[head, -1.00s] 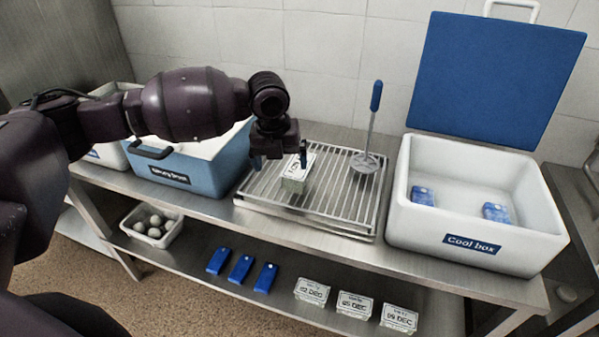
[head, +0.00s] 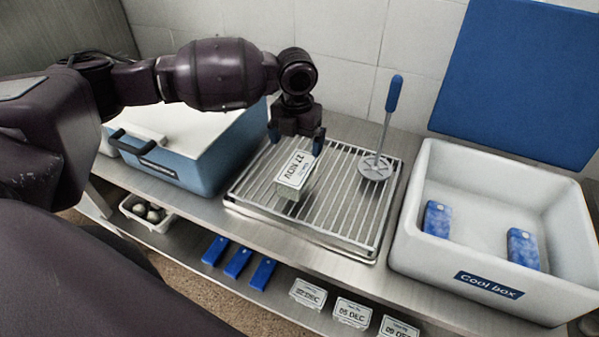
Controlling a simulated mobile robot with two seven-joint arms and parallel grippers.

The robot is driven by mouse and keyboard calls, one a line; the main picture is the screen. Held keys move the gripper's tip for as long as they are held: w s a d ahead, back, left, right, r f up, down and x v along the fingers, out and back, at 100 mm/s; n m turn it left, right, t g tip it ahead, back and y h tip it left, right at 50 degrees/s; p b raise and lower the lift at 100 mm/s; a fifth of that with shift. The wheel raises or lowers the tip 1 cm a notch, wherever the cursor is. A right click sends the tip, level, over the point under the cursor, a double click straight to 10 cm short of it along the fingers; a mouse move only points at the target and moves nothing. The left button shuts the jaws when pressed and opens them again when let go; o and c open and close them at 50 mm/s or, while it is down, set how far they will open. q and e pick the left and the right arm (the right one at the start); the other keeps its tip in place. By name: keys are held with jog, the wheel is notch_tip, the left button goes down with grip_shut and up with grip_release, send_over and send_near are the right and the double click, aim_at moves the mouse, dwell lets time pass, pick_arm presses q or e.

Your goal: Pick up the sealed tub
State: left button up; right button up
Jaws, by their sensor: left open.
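A small clear tub with a white label reading 27 NOV (head: 294,174) sits on the wire rack (head: 254,206). The label is turned in the picture. My left gripper (head: 297,141) is open and empty, pointing down, just behind and above the tub in the head view. Its two blue fingertips show apart, with no tub between them. I cannot tell the exact height gap. My right gripper is not in view.
A blue box (head: 190,165) is at left. Dated tubs (head: 352,312) and blue packs (head: 238,262) lie on the lower shelf.

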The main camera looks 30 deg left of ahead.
aim_at(298, 168)
pick_arm(q)
jog(key=shift+d+f, duration=0.15)
jog(key=shift+f, duration=4.25)
jog(key=shift+r, duration=0.1)
jog(key=c, duration=1.3)
